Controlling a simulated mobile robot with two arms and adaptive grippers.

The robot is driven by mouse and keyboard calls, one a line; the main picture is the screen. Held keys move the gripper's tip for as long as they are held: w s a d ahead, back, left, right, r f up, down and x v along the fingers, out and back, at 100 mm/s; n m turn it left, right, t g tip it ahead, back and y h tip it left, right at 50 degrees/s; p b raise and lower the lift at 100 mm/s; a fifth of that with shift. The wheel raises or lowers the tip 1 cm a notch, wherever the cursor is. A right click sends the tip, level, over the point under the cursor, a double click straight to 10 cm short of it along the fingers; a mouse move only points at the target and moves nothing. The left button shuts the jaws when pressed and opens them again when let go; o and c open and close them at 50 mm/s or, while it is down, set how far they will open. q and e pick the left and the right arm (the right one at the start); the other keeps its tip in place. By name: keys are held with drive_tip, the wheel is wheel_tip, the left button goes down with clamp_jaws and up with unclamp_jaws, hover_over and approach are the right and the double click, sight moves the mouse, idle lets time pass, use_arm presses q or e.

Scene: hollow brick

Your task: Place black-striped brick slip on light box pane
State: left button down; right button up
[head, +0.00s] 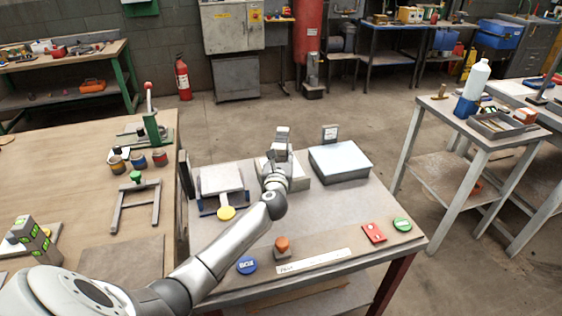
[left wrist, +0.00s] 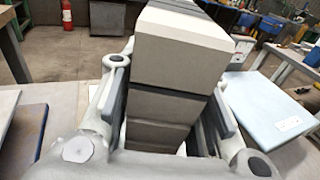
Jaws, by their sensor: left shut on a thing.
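My left gripper (head: 277,168) is over the middle of the grey table. In the left wrist view its fingers (left wrist: 165,105) are on either side of a pale grey block with dark bands, the black-striped brick slip (left wrist: 180,48), and shut on it. The slip also shows in the head view (head: 282,134), standing up above the gripper. A box with a pale, flat top, apparently the light box (head: 341,160), is to the right of the gripper, and its pale top shows in the left wrist view (left wrist: 262,103). The slip is apart from this top. My right gripper is not in view.
A pale slab (head: 220,178) rests on a blue frame left of the gripper. Another pale block (head: 299,170) is partly hidden behind the gripper. A blue disc (head: 247,265), an orange-topped knob (head: 282,246), a red block (head: 373,233) and a green disc (head: 402,224) lie along the front.

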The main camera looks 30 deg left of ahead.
use_arm(q)
drive_tip(key=shift+f, duration=0.8)
drive_tip(key=c, duration=1.1)
unclamp_jaws()
drive_tip(key=shift+f, duration=0.1)
drive_tip(key=v, duration=1.2)
